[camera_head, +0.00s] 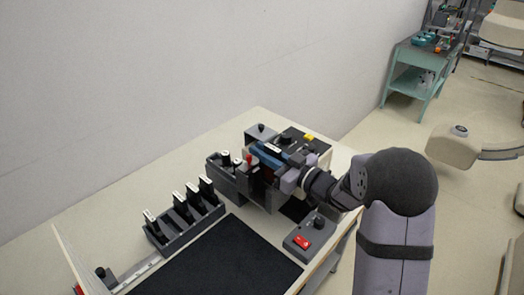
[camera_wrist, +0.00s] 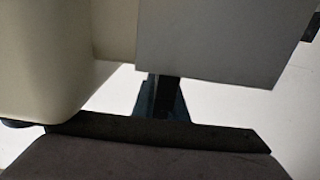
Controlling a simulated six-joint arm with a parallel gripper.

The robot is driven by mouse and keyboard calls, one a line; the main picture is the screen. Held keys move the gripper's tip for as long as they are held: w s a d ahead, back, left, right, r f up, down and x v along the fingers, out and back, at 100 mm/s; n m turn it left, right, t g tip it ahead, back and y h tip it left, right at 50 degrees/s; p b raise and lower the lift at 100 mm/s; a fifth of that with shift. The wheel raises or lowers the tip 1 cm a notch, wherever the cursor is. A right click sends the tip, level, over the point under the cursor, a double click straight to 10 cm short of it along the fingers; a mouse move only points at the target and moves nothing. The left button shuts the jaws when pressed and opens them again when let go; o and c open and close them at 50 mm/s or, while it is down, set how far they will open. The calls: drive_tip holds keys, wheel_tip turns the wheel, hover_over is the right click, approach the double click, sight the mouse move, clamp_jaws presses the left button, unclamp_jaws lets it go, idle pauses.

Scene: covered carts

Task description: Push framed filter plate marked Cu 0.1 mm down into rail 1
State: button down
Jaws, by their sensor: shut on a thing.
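My gripper (camera_head: 274,174) is at the dark rail unit (camera_head: 228,180) near the back of the table, shut on a thin upright plate (camera_head: 262,193), which I take to be the framed filter plate. Its marking cannot be read. The gripper and wrist hide part of the plate and the rails, so I cannot tell how deep it sits or which rail it is in. A red-topped part (camera_head: 249,159) stands beside the jaws. In the wrist view a flat grey face (camera_wrist: 215,45) and a cream block (camera_wrist: 60,60) fill the top, with a dark bar (camera_wrist: 165,133) below.
A dark rack (camera_head: 187,230) with several black-handled, white-labelled plates stands to the left. A black mat (camera_head: 215,265) lies in front, bare. A grey control box (camera_head: 310,240) with a red switch sits at the table's right edge. A teal cart (camera_head: 415,70) stands far behind.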

drive_tip(key=shift+f, duration=0.2)
drive_tip(key=shift+r, duration=0.1)
drive_tip(key=shift+r+p, duration=2.1)
drive_tip(key=shift+r, duration=0.55)
drive_tip(key=shift+f+b, duration=2.25)
drive_tip(key=shift+f, duration=0.5)
drive_tip(key=c, duration=1.8)
unclamp_jaws()
drive_tip(key=shift+o, duration=0.6)
drive_tip(key=shift+f, duration=0.1)
